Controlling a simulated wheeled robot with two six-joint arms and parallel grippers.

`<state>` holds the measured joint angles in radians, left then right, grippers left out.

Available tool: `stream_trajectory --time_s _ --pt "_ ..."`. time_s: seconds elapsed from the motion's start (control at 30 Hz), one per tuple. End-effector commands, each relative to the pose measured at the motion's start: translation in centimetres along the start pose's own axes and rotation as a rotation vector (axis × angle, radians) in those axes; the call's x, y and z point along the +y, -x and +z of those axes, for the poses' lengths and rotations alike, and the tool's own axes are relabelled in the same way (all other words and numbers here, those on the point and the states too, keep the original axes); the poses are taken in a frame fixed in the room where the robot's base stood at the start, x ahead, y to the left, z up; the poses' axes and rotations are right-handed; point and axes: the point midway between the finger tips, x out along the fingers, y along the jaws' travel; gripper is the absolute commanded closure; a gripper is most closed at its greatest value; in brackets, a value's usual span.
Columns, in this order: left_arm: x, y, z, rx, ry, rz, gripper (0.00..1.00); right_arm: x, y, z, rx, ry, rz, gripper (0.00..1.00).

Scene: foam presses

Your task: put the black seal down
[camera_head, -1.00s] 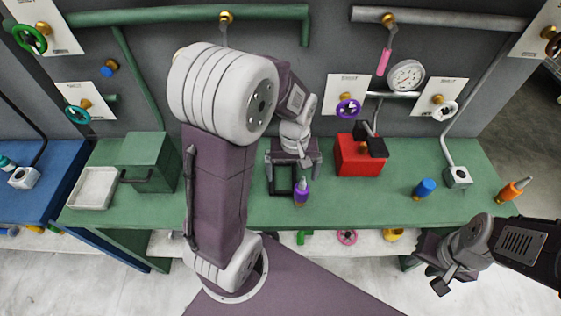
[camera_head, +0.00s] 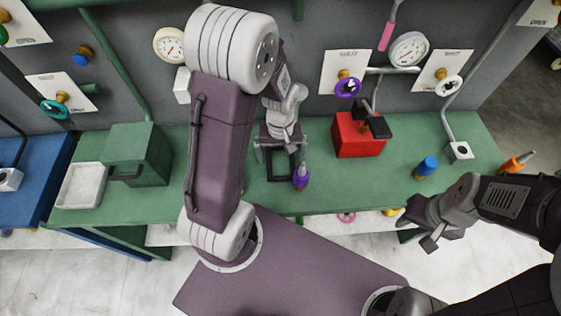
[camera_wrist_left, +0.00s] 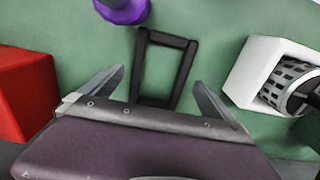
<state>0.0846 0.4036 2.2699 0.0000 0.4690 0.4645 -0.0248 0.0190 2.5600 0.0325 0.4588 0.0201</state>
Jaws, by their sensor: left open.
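The black seal (camera_head: 280,178) is a rectangular black frame lying on the green bench (camera_head: 330,195), by the purple bottle (camera_head: 301,177). My left gripper (camera_head: 279,160) is over its wall-side part, with the fingers apart on either side. The left wrist view shows the seal (camera_wrist_left: 183,75) flat on the green top, between the open fingers (camera_wrist_left: 160,80) and with a gap to each. Its end nearest the gripper body is partly hidden. My right gripper (camera_head: 416,232) is off the bench's front edge at the right; its fingers look spread and empty.
A red box (camera_head: 352,143) with a black top part stands right of the seal. A blue-capped bottle (camera_head: 427,166) and an orange bottle (camera_head: 515,162) stand further right. A green press box (camera_head: 138,155) and pale tray (camera_head: 80,187) are left. The wrist view shows a white holder (camera_wrist_left: 253,62) close by.

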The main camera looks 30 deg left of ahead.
Motion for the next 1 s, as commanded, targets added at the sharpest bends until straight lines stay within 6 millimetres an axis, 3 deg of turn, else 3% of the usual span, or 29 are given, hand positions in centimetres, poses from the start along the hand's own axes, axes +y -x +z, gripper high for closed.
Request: stream_trajectory --time_s 0.1,0.33,0.57,1.0 --pt "0.0 -1.6 0.1 -0.002 0.000 -0.001 0.00 0.0 -0.3 0.0 0.000 0.000 0.000 0.65" --pt "0.0 -1.8 0.0 0.001 0.000 0.001 0.00 0.0 -0.3 0.0 0.000 0.000 0.000 0.65" --pt "0.0 -1.7 0.0 0.001 0.000 0.000 0.60 0.0 -0.3 0.0 0.000 0.000 0.000 0.65" --pt "-0.6 -0.6 0.1 0.001 0.004 0.000 0.60 0.0 -0.4 0.0 0.000 0.000 0.000 0.65"
